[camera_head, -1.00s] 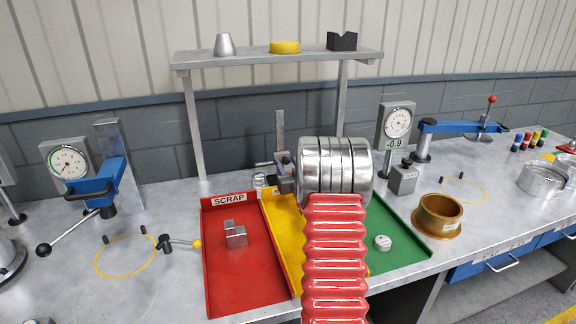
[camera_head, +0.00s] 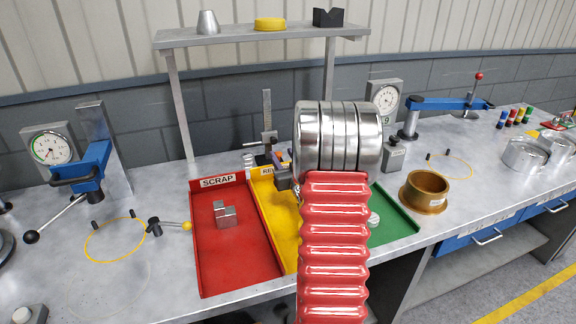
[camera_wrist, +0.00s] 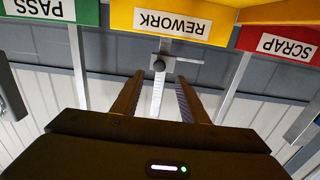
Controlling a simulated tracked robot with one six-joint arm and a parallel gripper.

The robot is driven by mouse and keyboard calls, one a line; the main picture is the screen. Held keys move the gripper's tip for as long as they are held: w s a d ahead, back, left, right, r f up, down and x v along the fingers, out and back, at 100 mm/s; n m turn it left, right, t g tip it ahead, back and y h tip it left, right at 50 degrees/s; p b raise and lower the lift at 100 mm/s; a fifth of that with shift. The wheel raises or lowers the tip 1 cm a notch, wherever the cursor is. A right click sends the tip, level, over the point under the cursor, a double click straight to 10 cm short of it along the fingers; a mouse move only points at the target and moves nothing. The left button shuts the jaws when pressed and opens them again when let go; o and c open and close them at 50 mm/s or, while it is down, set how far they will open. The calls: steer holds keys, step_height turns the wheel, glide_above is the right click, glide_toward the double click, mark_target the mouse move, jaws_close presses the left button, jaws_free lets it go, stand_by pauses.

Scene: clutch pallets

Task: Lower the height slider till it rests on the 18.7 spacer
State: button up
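The height gauge (camera_head: 267,105) stands behind the yellow rework tray, its scale column upright. Its slider (camera_head: 268,138) sits part-way down the column, with a thin jaw reaching left. In the wrist view, which is upside down, the slider (camera_wrist: 165,60) shows a dark round knob. My gripper (camera_wrist: 160,80) is open and empty, its two fingers apart on either side of the column in that picture; I cannot tell the remaining distance to the slider. In the head view my gripper (camera_head: 283,165) is partly hidden behind my arm. A small silvery piece (camera_head: 248,162), possibly the spacer, stands below the jaw; no marking is readable.
A red scrap tray (camera_head: 240,258) holds a metal block (camera_head: 225,214). A green pass tray (camera_head: 400,225) lies right, and a brass ring (camera_head: 425,190) beyond it. A dial gauge (camera_head: 385,100) stands behind. Shelf posts (camera_head: 180,110) rise near the gauge.

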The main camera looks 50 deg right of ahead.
steer(key=v, duration=0.5)
steer(key=shift+c, duration=0.5)
steer(key=shift+r, duration=0.25)
steer(key=shift+c, duration=0.8)
steer(key=shift+m+y, duration=0.4)
steer(key=shift+m, duration=0.3)
steer(key=r, duration=0.2)
steer(key=d+r, duration=0.1)
steer(key=r, duration=0.1)
steer(key=d+r, duration=0.1)
steer(key=r, duration=0.2)
steer(key=shift+w, duration=0.35)
jaws_close()
